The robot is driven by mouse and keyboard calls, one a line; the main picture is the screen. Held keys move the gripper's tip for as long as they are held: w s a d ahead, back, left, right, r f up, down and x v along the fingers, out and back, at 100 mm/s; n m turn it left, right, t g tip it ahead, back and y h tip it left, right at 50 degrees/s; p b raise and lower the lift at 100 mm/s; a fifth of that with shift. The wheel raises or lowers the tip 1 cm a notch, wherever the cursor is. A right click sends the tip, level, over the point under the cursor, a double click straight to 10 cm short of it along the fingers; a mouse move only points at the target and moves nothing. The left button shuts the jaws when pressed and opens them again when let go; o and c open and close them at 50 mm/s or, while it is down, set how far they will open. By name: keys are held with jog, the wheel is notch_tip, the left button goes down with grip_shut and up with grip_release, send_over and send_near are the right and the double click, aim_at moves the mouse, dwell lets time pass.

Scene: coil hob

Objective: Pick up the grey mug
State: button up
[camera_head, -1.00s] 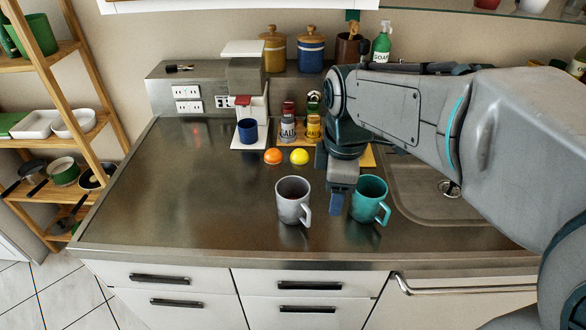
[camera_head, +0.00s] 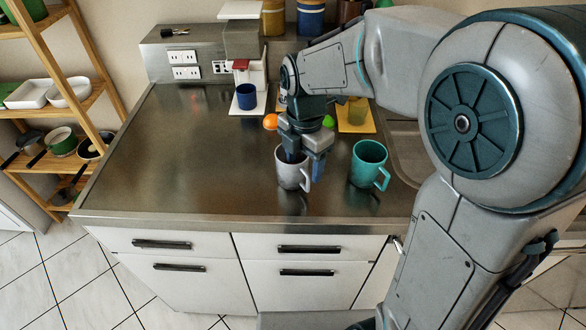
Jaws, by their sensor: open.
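The grey mug (camera_head: 286,177) stands upright on the metal worktop, near its front edge, with its handle toward the front right. My gripper (camera_head: 305,165) is above it, pointing down and open. One finger appears to reach into or over the mug's mouth, and the other hangs beside its right side, by the handle. The gripper hides part of the mug's rim. I cannot tell whether either finger touches the mug.
A teal mug (camera_head: 367,164) stands close on the right, handle to the right. An orange (camera_head: 270,122) and a green fruit (camera_head: 328,121) lie behind my gripper. A blue cup (camera_head: 246,97) sits at the coffee machine. The worktop's left (camera_head: 170,150) is clear.

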aim_at(303, 186)
jog(key=shift+s+f, duration=0.15)
jog(key=shift+f, duration=1.35)
jog(key=shift+s+f, duration=0.1)
jog(key=shift+f, duration=1.35)
grip_shut()
